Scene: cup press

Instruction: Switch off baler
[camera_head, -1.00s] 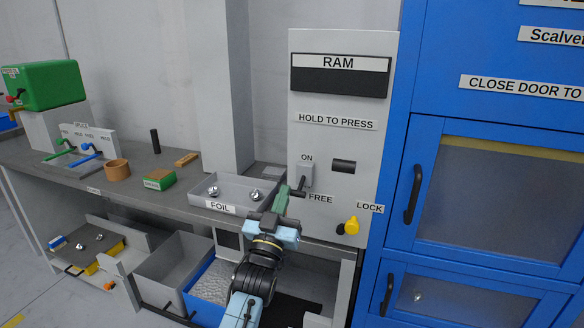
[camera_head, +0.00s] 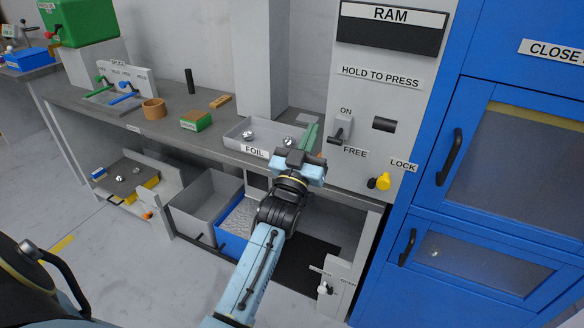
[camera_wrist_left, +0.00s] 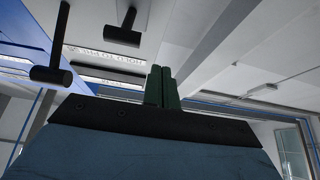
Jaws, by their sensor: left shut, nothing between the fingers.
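The baler's grey control panel (camera_head: 385,105) stands right of centre in the head view. My right gripper is not in view.
A dark knob (camera_head: 384,125) and a yellow lock knob (camera_head: 380,182) are on the panel. The foil tray (camera_head: 236,133) lies on the bench left of it. The blue baler door (camera_head: 497,165) with black handles is on the right. Open bins (camera_head: 205,190) stand below the bench.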

